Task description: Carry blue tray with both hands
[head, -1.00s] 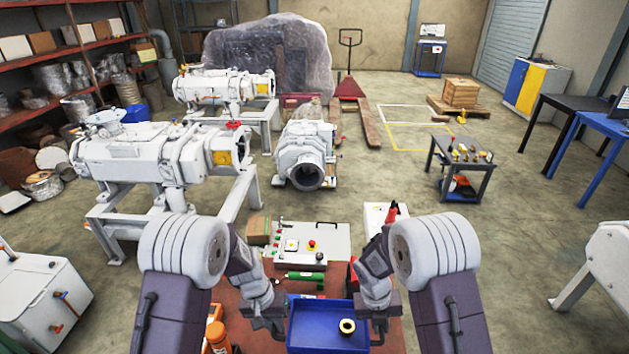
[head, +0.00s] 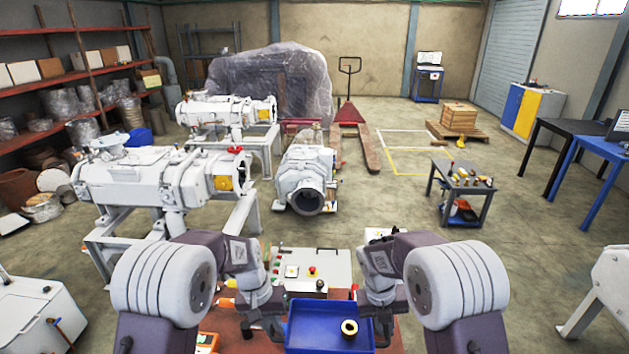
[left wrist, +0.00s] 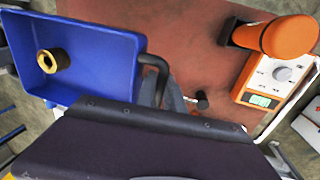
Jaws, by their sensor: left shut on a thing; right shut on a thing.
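The blue tray (head: 318,334) is at the bottom middle of the head view, between my two grippers. A brass ring (head: 349,328) lies inside it, toward the right side. My left gripper (head: 277,322) is shut on the tray's left side. My right gripper (head: 386,318) is shut on the tray's right side. The left wrist view also shows the tray (left wrist: 103,45) with the brass ring (left wrist: 53,61) in it and a dark handle at its side. The fingertips are mostly hidden there by a dark part of my arm.
The red-brown bench top (left wrist: 190,35) lies below the tray. An orange tool and an orange-white meter (left wrist: 270,80) rest on it. A control panel box (head: 318,266) stands behind the tray. A small tool cart (head: 462,180) stands at the right, with open floor around it.

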